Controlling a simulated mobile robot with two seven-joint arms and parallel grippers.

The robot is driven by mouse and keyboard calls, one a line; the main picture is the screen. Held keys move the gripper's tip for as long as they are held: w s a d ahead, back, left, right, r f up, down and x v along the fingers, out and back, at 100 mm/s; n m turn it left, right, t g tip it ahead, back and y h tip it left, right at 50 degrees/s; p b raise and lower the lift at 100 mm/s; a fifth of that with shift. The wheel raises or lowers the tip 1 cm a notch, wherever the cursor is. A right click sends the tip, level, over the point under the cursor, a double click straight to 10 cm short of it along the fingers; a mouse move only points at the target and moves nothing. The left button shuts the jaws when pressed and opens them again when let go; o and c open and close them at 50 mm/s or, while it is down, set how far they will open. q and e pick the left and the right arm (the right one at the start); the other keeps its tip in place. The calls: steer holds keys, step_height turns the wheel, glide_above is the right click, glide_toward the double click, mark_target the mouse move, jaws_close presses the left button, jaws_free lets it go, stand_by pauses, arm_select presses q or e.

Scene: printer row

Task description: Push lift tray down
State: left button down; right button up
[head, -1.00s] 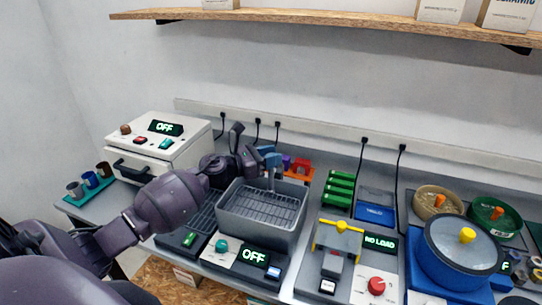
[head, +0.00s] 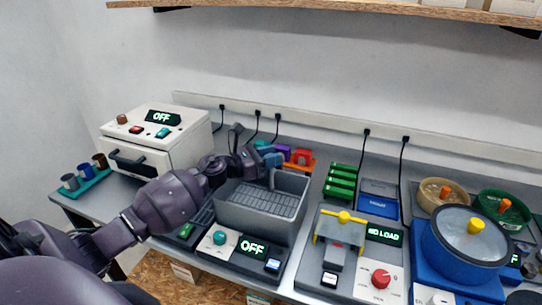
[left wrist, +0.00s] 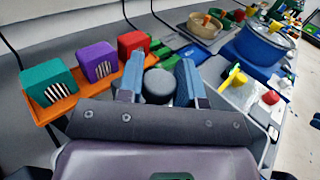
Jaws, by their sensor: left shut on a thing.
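The lift tray (head: 262,198) is a grey wire-mesh rack inside a grey open basin (head: 262,222) with an OFF display on its base. My left gripper (head: 270,172) reaches over the back of the basin, fingers pointing down. In the left wrist view its blue fingers (left wrist: 160,84) are closed on a dark round knob (left wrist: 159,87), seen end-on. The link between the knob and the tray is hidden by the gripper. The tray looks roughly level, below the basin's rim. My right gripper is not in view.
An orange rack with teal, purple and red blocks (left wrist: 98,62) stands close behind the gripper. A white oven (head: 157,140) with an OFF display stands to the left. A scale-like device reading NO LOAD (head: 383,236) and a blue pot (head: 465,240) stand to the right.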

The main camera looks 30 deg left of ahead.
arm_select(q)
steer(key=c, duration=0.8)
jaws_free()
steer(key=shift+s, duration=0.15)
steer(key=shift+b+v, duration=0.85)
steer(key=shift+v, duration=4.45)
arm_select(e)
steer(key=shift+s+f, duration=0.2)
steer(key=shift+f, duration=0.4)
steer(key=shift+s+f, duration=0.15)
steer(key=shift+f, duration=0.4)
